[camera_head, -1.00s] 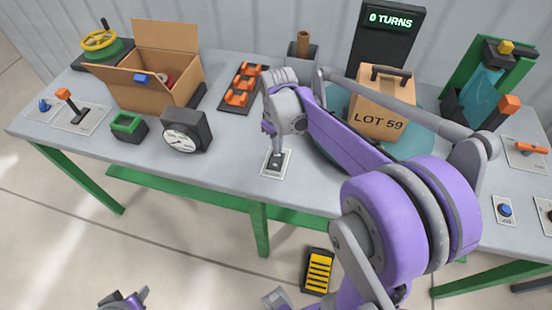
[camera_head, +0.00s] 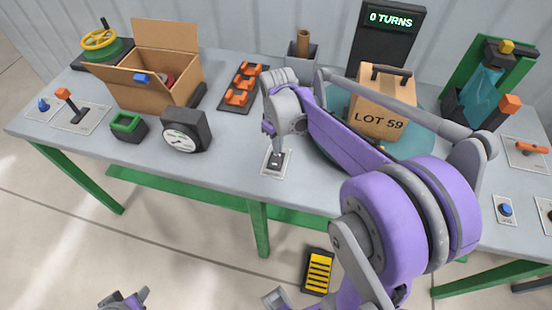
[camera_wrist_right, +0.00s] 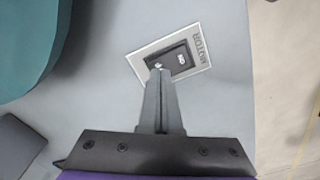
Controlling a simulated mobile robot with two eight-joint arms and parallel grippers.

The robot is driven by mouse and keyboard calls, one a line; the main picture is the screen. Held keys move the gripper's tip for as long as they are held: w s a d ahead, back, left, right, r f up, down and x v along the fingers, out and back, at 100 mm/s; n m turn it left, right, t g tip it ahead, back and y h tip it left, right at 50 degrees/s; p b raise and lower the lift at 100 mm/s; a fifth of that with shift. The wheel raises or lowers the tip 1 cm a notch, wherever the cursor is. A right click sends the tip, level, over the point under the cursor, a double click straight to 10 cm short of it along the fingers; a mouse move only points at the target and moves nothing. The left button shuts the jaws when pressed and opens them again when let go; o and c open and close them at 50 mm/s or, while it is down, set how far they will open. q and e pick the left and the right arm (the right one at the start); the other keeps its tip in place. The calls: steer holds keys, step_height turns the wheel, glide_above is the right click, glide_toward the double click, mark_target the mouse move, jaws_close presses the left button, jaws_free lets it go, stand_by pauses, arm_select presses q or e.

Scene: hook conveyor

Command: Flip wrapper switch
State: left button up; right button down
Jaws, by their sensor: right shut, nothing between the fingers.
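A small light switch plate (camera_head: 267,171) with a black rocker switch lies flat near the table's front edge, left of the boxed turntable. In the right wrist view the black rocker (camera_wrist_right: 184,58) sits on its plate, with a label that seems to read MOTOR. My right gripper (camera_head: 277,155) points down at the switch, shut and empty. In the wrist view its fingertips (camera_wrist_right: 159,70) are at the rocker's near edge; whether they press it I cannot tell. A part that looks like my left gripper (camera_head: 128,300) shows at the bottom edge, its jaws unclear.
A carton marked LOT 59 (camera_head: 383,110) stands on a teal turntable (camera_head: 414,145) behind my right arm. A display (camera_head: 390,19) reads 0 TURNS. A dial gauge (camera_head: 185,131) and an orange rack (camera_head: 240,88) stand left of the switch. A blue button (camera_head: 505,209) is at right.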

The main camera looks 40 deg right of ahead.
arm_select(q)
steer(key=shift+s+f+b, duration=0.15)
steer(key=shift+f+b, duration=0.35)
steer(key=shift+f, duration=0.1)
arm_select(e)
steer(key=shift+f, duration=0.8)
arm_select(q)
steer(key=shift+r, duration=0.1)
arm_select(e)
steer(key=shift+r, duration=0.15)
steer(key=shift+r+p, duration=2.15)
steer(key=shift+r, duration=1.3)
arm_select(q)
steer(key=r, duration=0.1)
steer(key=w+r, duration=0.1)
steer(key=r, duration=0.3)
steer(key=shift+w, duration=0.35)
steer(key=shift+s, duration=0.1)
arm_select(e)
steer(key=shift+a, duration=0.1)
arm_select(q)
steer(key=shift+r, duration=0.1)
arm_select(e)
steer(key=s+a+f+m+t, duration=0.1)
steer(key=s+a+t, duration=0.4)
steer(key=s+a, duration=0.7)
steer(key=shift+s+a+f+m+t, duration=0.2)
steer(key=shift+a+f+m+t, duration=0.15)
steer(key=shift+a+f, duration=0.55)
